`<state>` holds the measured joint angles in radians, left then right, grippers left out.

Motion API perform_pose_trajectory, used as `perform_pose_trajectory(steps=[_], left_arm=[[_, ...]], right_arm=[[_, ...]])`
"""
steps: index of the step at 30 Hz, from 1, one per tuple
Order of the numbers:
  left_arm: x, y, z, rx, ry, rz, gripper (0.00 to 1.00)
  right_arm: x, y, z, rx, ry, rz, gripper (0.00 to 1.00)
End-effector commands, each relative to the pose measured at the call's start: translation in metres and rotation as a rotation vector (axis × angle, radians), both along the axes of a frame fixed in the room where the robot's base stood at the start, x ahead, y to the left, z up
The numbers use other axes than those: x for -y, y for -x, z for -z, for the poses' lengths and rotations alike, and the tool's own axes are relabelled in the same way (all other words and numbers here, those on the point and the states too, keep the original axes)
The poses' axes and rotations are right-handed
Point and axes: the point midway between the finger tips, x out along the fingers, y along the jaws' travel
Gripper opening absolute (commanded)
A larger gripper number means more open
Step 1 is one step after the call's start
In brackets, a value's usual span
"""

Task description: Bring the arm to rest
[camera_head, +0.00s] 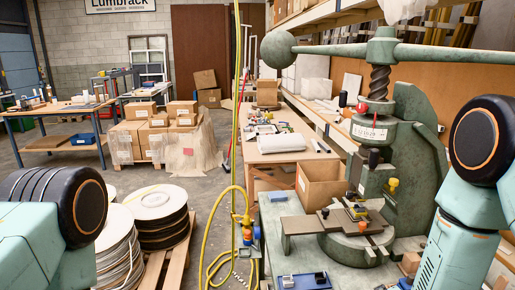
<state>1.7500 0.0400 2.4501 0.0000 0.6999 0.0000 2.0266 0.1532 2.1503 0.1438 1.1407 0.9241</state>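The green fly press (415,135) stands on a bench at the right. Its long weighted arm (340,49) runs nearly level across the top of the screw (378,82). A round ball weight (279,49) sits at the arm's left end; the right end runs out of the picture. Below the screw is the ram, over a round table with a flat plate (310,224) and a small die set (355,214). Teal and black links of my two arms show at the left and right edges. Neither of my grippers is in view, so their state is hidden.
An open cardboard box (321,184) and a blue tray (304,281) are on the bench near the press. A yellow hose (235,120) hangs left of it. Stacked discs (158,205) stand on a pallet at lower left. Shelving is behind the press.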

Motion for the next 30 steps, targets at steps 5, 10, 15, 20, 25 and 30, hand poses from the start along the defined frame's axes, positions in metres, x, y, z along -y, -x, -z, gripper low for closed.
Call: perform_pose_trajectory(steps=[5, 10, 15, 20, 25, 30], left_arm=[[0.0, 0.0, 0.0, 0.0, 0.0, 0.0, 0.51], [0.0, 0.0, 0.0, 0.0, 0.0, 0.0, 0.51], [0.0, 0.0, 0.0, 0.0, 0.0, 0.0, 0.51], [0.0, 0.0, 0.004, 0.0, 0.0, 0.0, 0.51], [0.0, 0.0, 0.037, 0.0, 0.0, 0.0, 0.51], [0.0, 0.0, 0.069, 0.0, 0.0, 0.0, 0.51]], right_arm=[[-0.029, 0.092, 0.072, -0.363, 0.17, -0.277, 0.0], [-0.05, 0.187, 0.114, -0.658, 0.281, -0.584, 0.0], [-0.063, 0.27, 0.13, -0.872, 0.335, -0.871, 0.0], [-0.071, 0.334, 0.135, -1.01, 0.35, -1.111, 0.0], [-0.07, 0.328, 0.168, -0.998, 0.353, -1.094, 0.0], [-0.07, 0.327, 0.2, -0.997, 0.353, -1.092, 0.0]])
